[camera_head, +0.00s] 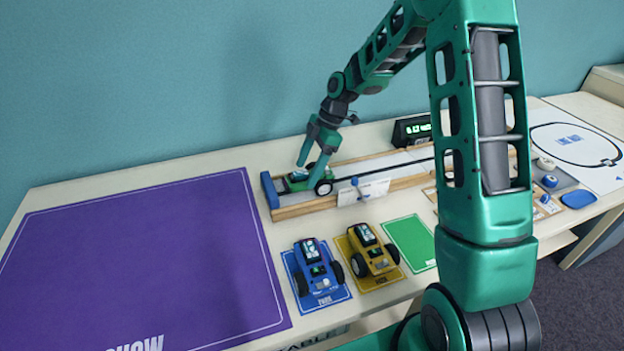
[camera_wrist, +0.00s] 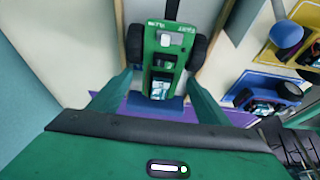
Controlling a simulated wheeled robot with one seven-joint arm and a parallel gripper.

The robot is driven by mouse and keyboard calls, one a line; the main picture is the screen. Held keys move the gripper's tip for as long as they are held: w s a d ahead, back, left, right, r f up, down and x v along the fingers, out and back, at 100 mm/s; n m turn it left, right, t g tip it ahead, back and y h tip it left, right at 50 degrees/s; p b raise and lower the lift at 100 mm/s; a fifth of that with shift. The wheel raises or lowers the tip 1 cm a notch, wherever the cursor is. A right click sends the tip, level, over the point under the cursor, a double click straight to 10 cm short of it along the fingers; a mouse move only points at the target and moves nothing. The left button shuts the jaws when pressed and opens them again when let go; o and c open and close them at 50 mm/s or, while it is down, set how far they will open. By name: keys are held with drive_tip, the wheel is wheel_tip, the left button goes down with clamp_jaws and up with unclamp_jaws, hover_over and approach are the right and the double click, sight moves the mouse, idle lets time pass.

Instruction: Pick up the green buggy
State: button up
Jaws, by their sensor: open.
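The green buggy (camera_head: 298,182) stands in the left end of a wooden track, by the track's blue end block (camera_head: 270,190). In the wrist view the green buggy (camera_wrist: 165,45) shows from above, with dark wheels on both sides and a small screen on its body. My gripper (camera_head: 312,150) is at the buggy from above. In the wrist view my gripper (camera_wrist: 160,85) is open, with one finger on each side of the buggy's narrow body. I cannot tell whether the fingers touch it. The fingers partly hide the buggy in the head view.
A blue buggy (camera_head: 316,267) and a yellow buggy (camera_head: 374,256) stand on matching mats in front of the track. A green mat (camera_head: 410,243) is bare. A large purple mat (camera_head: 140,262) lies empty at the left. A white card (camera_head: 364,191) stands at the track's front wall.

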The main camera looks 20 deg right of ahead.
drive_tip(key=shift+x, duration=1.35)
drive_tip(key=shift+c, duration=0.6)
drive_tip(key=c, duration=0.9)
drive_tip(key=shift+d+r, duration=0.1)
drive_tip(key=shift+r, duration=0.1)
drive_tip(key=shift+c, duration=0.2)
